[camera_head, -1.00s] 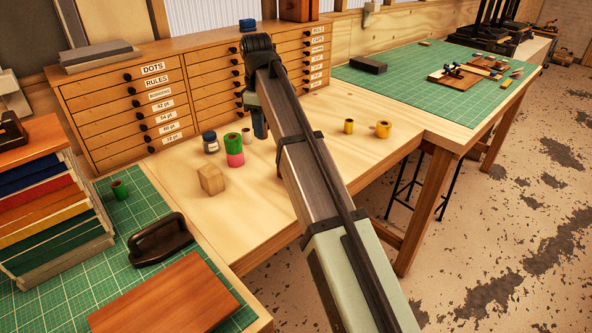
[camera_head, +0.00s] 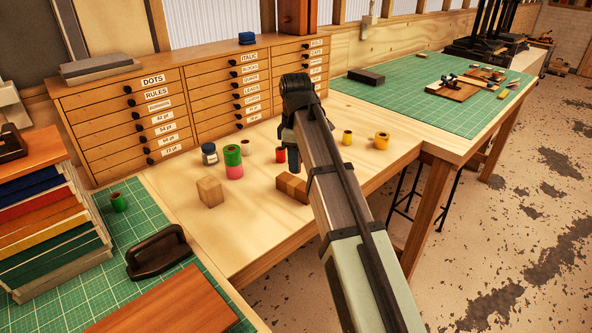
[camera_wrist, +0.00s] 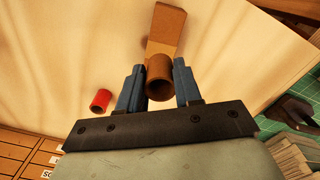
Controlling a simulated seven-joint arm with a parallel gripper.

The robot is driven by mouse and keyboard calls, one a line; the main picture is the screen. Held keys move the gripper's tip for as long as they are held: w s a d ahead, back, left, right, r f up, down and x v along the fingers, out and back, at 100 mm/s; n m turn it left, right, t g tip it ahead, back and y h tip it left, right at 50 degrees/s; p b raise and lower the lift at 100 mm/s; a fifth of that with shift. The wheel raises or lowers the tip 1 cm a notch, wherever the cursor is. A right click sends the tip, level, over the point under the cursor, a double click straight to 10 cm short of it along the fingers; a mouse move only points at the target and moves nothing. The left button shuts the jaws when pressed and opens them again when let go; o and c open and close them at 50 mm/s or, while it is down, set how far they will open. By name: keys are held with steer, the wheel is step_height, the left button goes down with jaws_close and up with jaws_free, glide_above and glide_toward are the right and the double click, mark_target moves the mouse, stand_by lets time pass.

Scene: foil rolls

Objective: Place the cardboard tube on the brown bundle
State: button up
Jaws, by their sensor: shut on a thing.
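The cardboard tube (camera_wrist: 159,76) is a hollow brown cylinder, seen end-on between the two blue-grey fingers of my gripper (camera_wrist: 159,88) in the wrist view. My gripper is shut on it. The brown bundle (camera_wrist: 167,28) is a flat-sided brown block just beyond the tube, which overlaps its near end in that view. I cannot tell whether they touch. In the head view, the bundle (camera_head: 291,186) lies on the pale bench, partly hidden by my arm, with my gripper (camera_head: 293,164) above and behind it. The tube cannot be made out there.
A red roll (camera_head: 281,155) stands left of my gripper. Further left are a green-and-pink stack (camera_head: 233,162), a dark jar (camera_head: 209,153) and a wooden block (camera_head: 210,192). Drawer cabinets (camera_head: 220,95) border the back.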

steer(key=shift+f, duration=1.8)
steer(key=shift+f, duration=0.15)
steer(key=o, duration=1)
steer(key=shift+r, duration=3.95)
